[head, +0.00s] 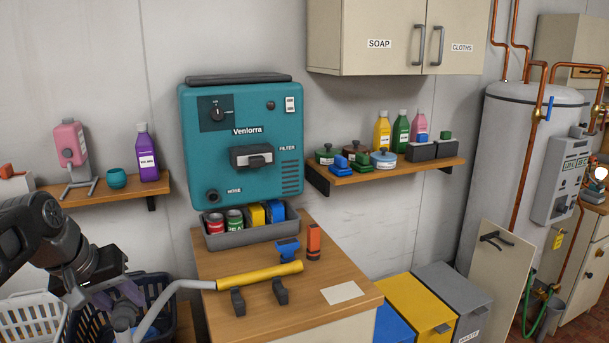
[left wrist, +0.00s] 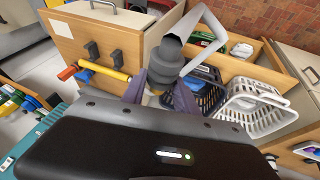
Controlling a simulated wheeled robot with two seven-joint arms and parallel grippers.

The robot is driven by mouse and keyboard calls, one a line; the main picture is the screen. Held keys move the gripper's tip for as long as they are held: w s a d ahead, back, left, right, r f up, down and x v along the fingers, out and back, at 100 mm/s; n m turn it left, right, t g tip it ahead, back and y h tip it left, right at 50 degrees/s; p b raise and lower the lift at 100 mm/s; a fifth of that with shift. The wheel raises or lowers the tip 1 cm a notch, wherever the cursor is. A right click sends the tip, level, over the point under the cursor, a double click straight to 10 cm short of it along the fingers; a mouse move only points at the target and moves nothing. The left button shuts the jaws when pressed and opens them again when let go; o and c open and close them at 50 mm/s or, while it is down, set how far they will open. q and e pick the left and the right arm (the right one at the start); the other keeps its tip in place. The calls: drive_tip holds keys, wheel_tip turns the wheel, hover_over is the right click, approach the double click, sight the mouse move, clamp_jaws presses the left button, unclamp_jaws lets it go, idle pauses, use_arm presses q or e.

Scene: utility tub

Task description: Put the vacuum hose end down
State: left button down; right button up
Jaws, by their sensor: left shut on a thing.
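My left gripper (head: 118,298) is at the lower left of the head view, shut on the grey vacuum hose end (head: 124,318). In the left wrist view the hose end (left wrist: 167,62) stands between the two fingers, with a bent grey tube beside it. In the head view a thin grey tube runs right from the gripper to a yellow grip (head: 258,276) above the wooden counter. Two dark hooks (head: 238,300) stand on the counter just in front of the yellow grip. I cannot tell whether they touch. My right gripper is not in view.
The teal vacuum unit (head: 240,140) hangs on the wall above a grey bin of cans (head: 243,238). A blue tool and an orange tool (head: 314,240) stand on the counter (head: 300,305). White and dark baskets (head: 30,318) sit below the gripper. A shelf (head: 100,190) is above left.

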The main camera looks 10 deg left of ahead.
use_arm(q)
drive_tip(key=w+d+f+m+h, duration=0.1)
drive_tip(key=w+d+f+m, duration=0.1)
drive_tip(key=d+f, duration=0.7)
drive_tip(key=w+d+f+m+g+h, duration=0.1)
drive_tip(key=w+d+f+m, duration=0.2)
drive_tip(key=d+f, duration=0.7)
wheel_tip(320, 180, down, 2)
drive_tip(key=shift+f+m+h, duration=0.2)
drive_tip(key=shift+m+h, duration=0.1)
drive_tip(key=shift+m, duration=0.1)
drive_tip(key=shift+s, duration=0.1)
drive_tip(key=s+d+r+m+g+h, duration=0.1)
drive_tip(key=s+d+r+m, duration=0.1)
drive_tip(key=d+m, duration=0.2)
drive_tip(key=s+d+r+m+g, duration=0.2)
drive_tip(key=d+r+m, duration=0.1)
drive_tip(key=d, duration=0.7)
drive_tip(key=shift+s+d+r+m+h, duration=0.15)
drive_tip(key=shift+s+d+m+h, duration=0.1)
drive_tip(key=shift+m+h, duration=0.2)
drive_tip(key=w+d+f+m+g, duration=0.2)
drive_tip(key=w+d+f+m, duration=0.1)
drive_tip(key=w+f+m, duration=0.1)
drive_tip(key=shift+d+f+m, duration=0.25)
drive_tip(key=shift+f+m, duration=0.1)
drive_tip(key=shift+f, duration=0.15)
